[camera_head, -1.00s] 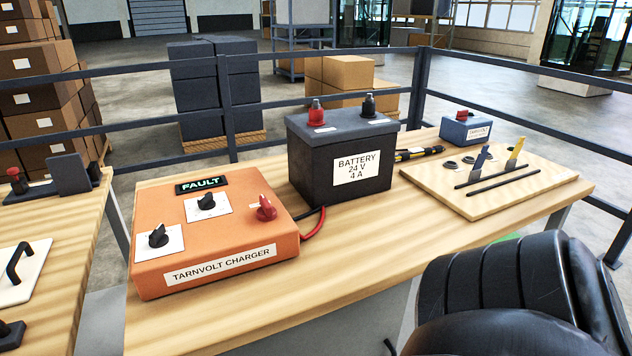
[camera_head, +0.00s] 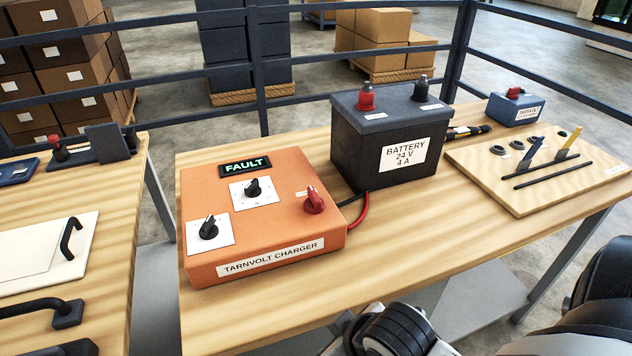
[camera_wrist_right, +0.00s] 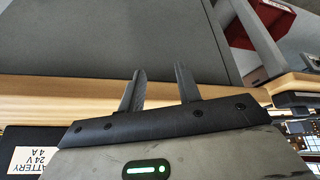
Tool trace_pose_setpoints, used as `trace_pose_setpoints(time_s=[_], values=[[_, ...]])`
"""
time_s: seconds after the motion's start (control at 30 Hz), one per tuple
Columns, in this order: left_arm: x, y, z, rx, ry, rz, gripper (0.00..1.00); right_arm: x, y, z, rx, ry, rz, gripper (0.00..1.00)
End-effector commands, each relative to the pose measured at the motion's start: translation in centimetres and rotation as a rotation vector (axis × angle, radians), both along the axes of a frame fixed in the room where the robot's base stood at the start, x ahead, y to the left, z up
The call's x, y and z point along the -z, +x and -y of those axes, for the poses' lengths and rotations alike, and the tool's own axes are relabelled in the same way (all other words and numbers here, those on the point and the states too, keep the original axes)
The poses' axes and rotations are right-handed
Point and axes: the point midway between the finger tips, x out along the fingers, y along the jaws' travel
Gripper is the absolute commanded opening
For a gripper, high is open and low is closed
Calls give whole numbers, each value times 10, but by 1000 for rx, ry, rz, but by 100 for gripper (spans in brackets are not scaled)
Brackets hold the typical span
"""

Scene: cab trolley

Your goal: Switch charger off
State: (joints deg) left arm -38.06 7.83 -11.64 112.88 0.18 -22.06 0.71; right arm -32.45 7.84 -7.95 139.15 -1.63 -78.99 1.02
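The orange Tarnvolt charger (camera_head: 268,213) sits on the wooden table. Its display (camera_head: 245,166) reads FAULT in green. Two black rotary knobs on white plates, one at the front left (camera_head: 208,229) and one near the display (camera_head: 252,188), and a red knob (camera_head: 314,200) at the right are on its top. The black battery (camera_head: 388,140) stands behind it to the right, with red and black cables between them. My right gripper (camera_wrist_right: 160,82) shows in the wrist view with its two fingers apart and nothing between them. My left gripper is not in view.
A wooden board (camera_head: 540,175) with tools lies at the right of the table, with a small blue box (camera_head: 515,108) behind it. A second table (camera_head: 110,240) at the left holds handled lids. The tabletop in front of the charger is clear.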

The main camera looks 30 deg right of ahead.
Motion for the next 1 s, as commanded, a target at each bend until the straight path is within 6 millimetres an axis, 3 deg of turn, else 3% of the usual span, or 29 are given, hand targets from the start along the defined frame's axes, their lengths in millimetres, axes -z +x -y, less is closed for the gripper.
trace_pose_setpoints(time_s=[0.03,0.17,0.37,0.57,0.67,0.77,0.8,0.9,1.0], values=[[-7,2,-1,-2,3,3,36,-12,-2,3,8,-9,-16,34],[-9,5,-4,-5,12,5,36,-26,-7,11,27,-35,-51,34],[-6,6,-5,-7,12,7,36,-55,52,22,45,-98,221,34],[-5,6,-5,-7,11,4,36,-114,111,28,32,-165,561,34],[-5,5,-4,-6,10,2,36,-161,141,25,-1,-205,787,34],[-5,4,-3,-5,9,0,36,-223,165,13,-77,-250,1071,34],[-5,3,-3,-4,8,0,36,-254,172,4,-129,-269,1207,34],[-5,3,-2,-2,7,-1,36,-331,169,-35,-346,-328,1576,34],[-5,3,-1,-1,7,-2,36,-380,143,-87,-684,-400,1883,34]])
